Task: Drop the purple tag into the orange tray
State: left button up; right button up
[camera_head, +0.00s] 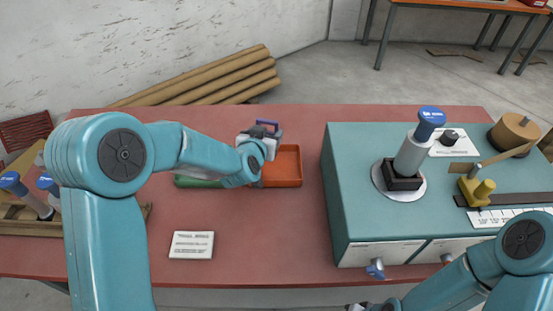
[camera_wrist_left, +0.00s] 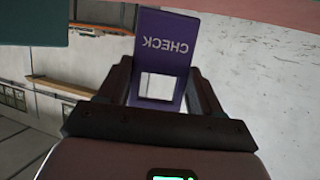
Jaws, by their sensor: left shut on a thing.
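The purple tag (camera_head: 268,123) is held up by my left gripper (camera_head: 258,137) above the far side of the orange tray (camera_head: 290,179). In the left wrist view the tag (camera_wrist_left: 166,50) sits between the two fingers (camera_wrist_left: 160,95); it bears the word CHECK upside down and has a pale square window. My left gripper is shut on it. The orange tray lies on the red table, its left part hidden by my left arm; what I see of its inside is empty. Only a sliver of my right gripper (camera_head: 358,307) shows at the bottom edge.
A green tray (camera_head: 195,182) lies left of the orange one, partly behind my arm. The teal winder housing (camera_head: 345,190) with a blue-capped spool stands on the right. A white card (camera_head: 191,245) lies at the front. The table between tray and housing is clear.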

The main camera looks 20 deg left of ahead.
pick_arm(q)
notch_tip(320, 180, down, 6)
jog(key=b, duration=0.4)
jog(key=shift+d, duration=0.15)
jog(key=o, duration=1.1)
jog(key=b+v, duration=0.1)
jog(key=v, duration=1.5)
jog(key=shift+s+r, duration=0.1)
jog(key=shift+s, duration=0.05)
